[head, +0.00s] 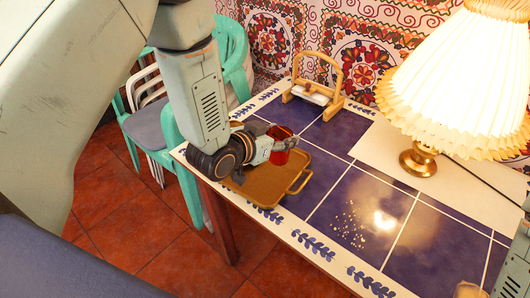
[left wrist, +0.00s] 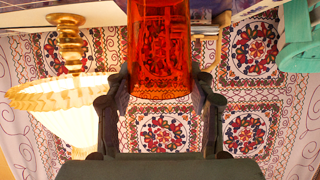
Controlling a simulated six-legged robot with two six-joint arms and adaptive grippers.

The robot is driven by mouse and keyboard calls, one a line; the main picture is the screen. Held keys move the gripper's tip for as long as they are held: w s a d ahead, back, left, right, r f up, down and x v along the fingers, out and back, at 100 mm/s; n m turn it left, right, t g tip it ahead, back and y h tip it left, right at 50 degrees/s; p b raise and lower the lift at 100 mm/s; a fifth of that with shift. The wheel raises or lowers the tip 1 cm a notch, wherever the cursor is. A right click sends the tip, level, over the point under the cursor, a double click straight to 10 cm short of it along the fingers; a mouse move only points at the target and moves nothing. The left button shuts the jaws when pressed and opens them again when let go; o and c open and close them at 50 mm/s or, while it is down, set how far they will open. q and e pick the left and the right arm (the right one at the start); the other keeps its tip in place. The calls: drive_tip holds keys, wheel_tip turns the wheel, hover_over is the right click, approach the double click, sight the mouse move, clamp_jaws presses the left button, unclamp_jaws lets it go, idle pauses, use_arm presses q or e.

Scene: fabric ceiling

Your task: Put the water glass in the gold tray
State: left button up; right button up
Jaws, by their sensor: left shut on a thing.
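The water glass is a red-orange see-through tumbler (head: 278,158). It also fills the top middle of the left wrist view (left wrist: 158,50). My left gripper (head: 284,144) is shut on it, with a dark finger on each side of the glass in the wrist view. The gold tray (head: 262,190) lies on the table's near left corner, its handle toward the right. The glass appears over the tray's back right part in the head view; whether its base touches the tray I cannot tell. My left arm hides part of the tray.
A pleated lamp (head: 455,75) with a brass base stands on a pale runner (head: 385,150) at the right. A wooden stand (head: 313,92) is at the back. Green and white chairs (head: 160,125) stand left.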

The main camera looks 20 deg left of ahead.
sight(273, 156)
use_arm(q)
drive_tip(key=f, duration=0.1)
drive_tip(key=a+f, duration=0.1)
drive_tip(key=f, duration=0.2)
drive_tip(key=shift+s+a+f, duration=0.15)
drive_tip(key=shift+s+a, duration=0.15)
drive_tip(key=shift+a, duration=0.1)
drive_tip(key=shift+w+d+f+b, duration=0.1)
drive_tip(key=shift+d+f+b, duration=0.15)
drive_tip(key=shift+f, duration=0.3)
drive_tip(key=shift+w+d+f+b, duration=0.1)
drive_tip(key=shift+d+f, duration=0.1)
drive_tip(key=shift+f, duration=0.35)
drive_tip(key=shift+d, duration=0.35)
drive_tip(key=shift+s+a, duration=0.15)
drive_tip(key=shift+a, duration=0.4)
drive_tip(key=shift+a+f, duration=0.15)
drive_tip(key=shift+f, duration=0.05)
drive_tip(key=o, duration=0.8)
drive_tip(key=shift+o, duration=1.4)
drive_tip(key=shift+d, duration=0.55)
drive_tip(key=shift+o, duration=0.7)
drive_tip(key=shift+a, duration=0.45)
drive_tip(key=shift+d+r, duration=0.15)
drive_tip(key=shift+r, duration=0.1)
drive_tip(key=p+v, duration=0.1)
drive_tip(key=v, duration=1.1)
use_arm(e)
drive_tip(key=shift+s+a+r, duration=0.25)
drive_tip(key=shift+s+r, duration=0.05)
